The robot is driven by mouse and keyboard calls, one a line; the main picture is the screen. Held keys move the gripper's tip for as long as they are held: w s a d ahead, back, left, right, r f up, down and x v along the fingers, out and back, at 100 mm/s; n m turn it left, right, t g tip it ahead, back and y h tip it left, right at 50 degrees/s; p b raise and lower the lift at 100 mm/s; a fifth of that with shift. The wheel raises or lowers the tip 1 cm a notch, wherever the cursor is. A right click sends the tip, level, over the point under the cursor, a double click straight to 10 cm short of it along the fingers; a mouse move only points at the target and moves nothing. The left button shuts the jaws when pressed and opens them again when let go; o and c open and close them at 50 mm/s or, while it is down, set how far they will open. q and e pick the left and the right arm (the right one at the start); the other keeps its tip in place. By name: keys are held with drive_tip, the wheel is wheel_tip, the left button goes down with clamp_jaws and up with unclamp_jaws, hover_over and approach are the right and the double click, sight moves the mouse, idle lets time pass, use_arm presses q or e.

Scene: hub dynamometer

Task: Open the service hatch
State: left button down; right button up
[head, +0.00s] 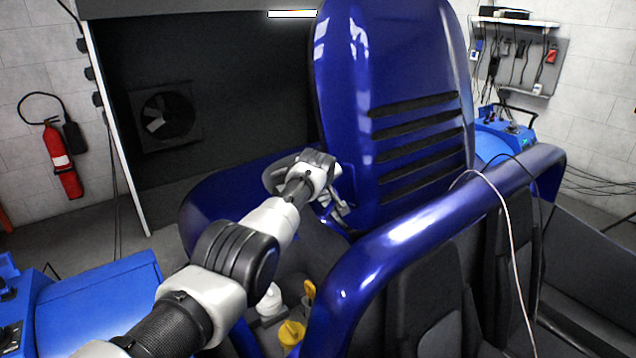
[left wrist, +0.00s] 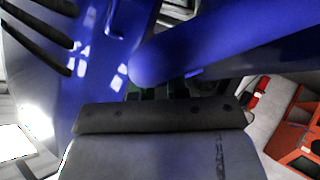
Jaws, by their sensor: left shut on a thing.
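The service hatch (head: 400,60) is a glossy blue panel with several dark louvre slots. In the head view it stands raised, nearly upright, above the blue car body. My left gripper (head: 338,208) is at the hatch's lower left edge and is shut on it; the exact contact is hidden. In the left wrist view the slotted hatch (left wrist: 92,70) fills the upper left, and a grey body with a dark band covers the bottom. The fingertips do not show clearly there. My right gripper is in neither view.
A blue tubular bar (head: 420,235) crosses in front of the hatch, with black seats (head: 425,290) below it. Yellow caps (head: 291,332) and a white reservoir (head: 269,300) sit below my left arm. A red extinguisher (head: 60,160) hangs on the left wall.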

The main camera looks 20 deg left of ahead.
use_arm(q)
drive_tip(key=shift+d+f, duration=0.1)
drive_tip(key=shift+f, duration=0.1)
idle(0.3)
drive_tip(key=c, duration=1.1)
unclamp_jaws()
drive_tip(key=shift+w+d, duration=0.1)
drive_tip(key=shift+w, duration=0.05)
drive_tip(key=shift+r, duration=0.15)
